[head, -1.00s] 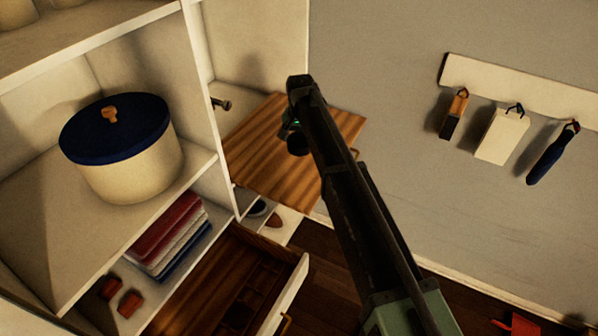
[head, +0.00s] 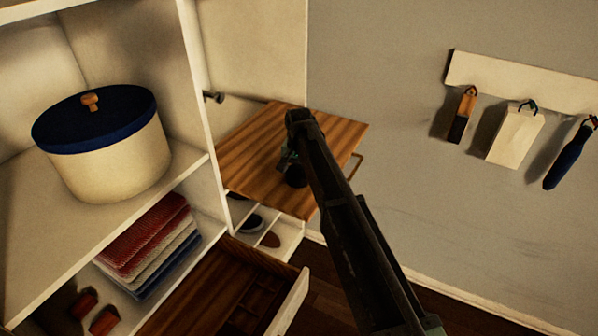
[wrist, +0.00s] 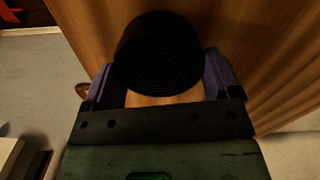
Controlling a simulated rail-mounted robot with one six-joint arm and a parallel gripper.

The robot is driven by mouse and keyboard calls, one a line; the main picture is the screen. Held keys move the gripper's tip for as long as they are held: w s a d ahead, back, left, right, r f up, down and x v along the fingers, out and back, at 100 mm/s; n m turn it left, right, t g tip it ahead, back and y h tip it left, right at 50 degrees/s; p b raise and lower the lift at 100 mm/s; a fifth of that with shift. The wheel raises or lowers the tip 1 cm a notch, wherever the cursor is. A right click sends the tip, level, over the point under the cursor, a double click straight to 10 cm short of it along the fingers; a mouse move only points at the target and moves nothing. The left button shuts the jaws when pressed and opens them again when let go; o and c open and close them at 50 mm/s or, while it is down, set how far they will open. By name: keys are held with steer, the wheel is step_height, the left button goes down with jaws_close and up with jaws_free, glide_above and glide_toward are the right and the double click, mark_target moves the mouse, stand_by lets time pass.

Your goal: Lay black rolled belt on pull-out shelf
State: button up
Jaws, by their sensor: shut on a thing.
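The black rolled belt (wrist: 160,55) is a tight dark coil between the two purple fingers of my gripper (wrist: 163,75) in the wrist view. My gripper is shut on it. In the head view my gripper (head: 291,172) is over the brown wooden pull-out shelf (head: 255,145), with my dark arm link hiding part of it. The shelf's striped wood also fills the wrist view behind the belt (wrist: 75,20). I cannot tell whether the belt touches the shelf.
The open drawer (head: 205,300) lies below and left of the shelf. A cabinet with a blue-lidded pot (head: 110,155) and folded cloths (head: 150,240) stands at left. A wall rack (head: 520,80) with hanging items is at right. Bare shelf surface shows left of my gripper.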

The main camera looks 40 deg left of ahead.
mark_target(300, 171)
steer(key=o, duration=0.9)
step_height(300, 171, up, 12)
steer(key=p, duration=1.2)
steer(key=shift+r+p, duration=0.2)
steer(key=shift+p, duration=0.1)
steer(key=shift+f, duration=0.1)
steer(key=w+d+m, duration=0.1)
steer(key=w+d, duration=0.1)
steer(key=d, duration=1.3)
steer(key=w+d+m, duration=0.1)
steer(key=w+d, duration=0.1)
steer(key=d, duration=1.3)
steer(key=s+d, duration=0.5)
steer(key=d, duration=0.6)
steer(key=s+d+m, duration=0.1)
steer(key=s+d, duration=0.4)
steer(key=d, duration=0.6)
steer(key=s+d+m, duration=0.1)
steer(key=s+d, duration=0.4)
steer(key=d, duration=0.7)
